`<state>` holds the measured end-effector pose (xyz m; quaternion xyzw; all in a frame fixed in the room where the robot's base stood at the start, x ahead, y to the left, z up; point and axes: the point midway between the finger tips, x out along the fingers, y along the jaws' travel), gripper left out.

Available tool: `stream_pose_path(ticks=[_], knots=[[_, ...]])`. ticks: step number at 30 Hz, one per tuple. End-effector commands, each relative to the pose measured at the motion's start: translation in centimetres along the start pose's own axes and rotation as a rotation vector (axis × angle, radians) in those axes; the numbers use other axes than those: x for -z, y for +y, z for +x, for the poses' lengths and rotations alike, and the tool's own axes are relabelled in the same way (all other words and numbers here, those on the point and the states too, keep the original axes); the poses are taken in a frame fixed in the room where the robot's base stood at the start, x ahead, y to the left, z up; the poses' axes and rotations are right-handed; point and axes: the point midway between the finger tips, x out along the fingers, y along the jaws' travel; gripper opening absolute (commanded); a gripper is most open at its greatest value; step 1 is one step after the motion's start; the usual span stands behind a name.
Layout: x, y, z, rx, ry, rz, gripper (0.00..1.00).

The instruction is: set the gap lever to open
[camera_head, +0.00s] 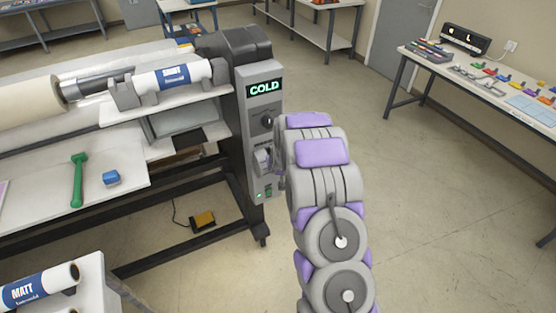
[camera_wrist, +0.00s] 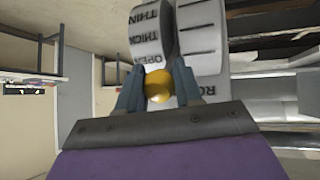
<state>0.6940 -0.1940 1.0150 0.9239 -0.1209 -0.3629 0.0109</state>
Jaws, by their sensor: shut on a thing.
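The gap lever's yellow ball knob (camera_wrist: 158,86) sits between the two fingers of my gripper (camera_wrist: 158,88) in the wrist view. The gripper is shut on the knob. The grey gap scale (camera_wrist: 146,35) above it reads THIN, THICK and OPEN from top to bottom. The knob is beside the lower end, close to the OPEN label, which the left finger partly covers. In the head view, my arm reaches the laminator's grey control panel (camera_head: 245,118) and hides the knob.
The panel has a COLD display (camera_head: 265,88) and a black dial (camera_head: 267,121). A second scale (camera_wrist: 205,40), partly hidden, starts with RO. A green tool (camera_head: 78,180) and blue block (camera_head: 111,178) lie on the feed table. A yellow pedal (camera_head: 203,219) is on the floor.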

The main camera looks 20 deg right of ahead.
Motion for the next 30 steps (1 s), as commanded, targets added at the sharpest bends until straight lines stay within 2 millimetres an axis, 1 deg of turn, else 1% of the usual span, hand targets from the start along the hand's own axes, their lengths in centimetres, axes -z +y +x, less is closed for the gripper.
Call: stream_pose_path(ticks=[2, 3, 10, 17, 20, 23, 26, 30], knots=[[0.4, 0.0, 0.0, -0.001, 0.008, -0.001, 0.00], [0.4, 0.0, 0.0, -0.001, 0.008, -0.001, 0.39], [0.2, 0.0, -0.1, 0.000, 0.005, 0.000, 0.60], [0.1, 0.0, -0.1, 0.000, 0.004, 0.000, 0.60], [0.1, 0.0, -0.5, 0.000, 0.003, 0.000, 0.60], [0.1, 0.0, -1.3, 0.000, 0.002, 0.000, 0.60], [0.0, 0.0, -2.6, 0.001, 0.000, 0.000, 0.60], [0.1, 0.0, -4.8, 0.000, 0.002, -0.001, 0.60]])
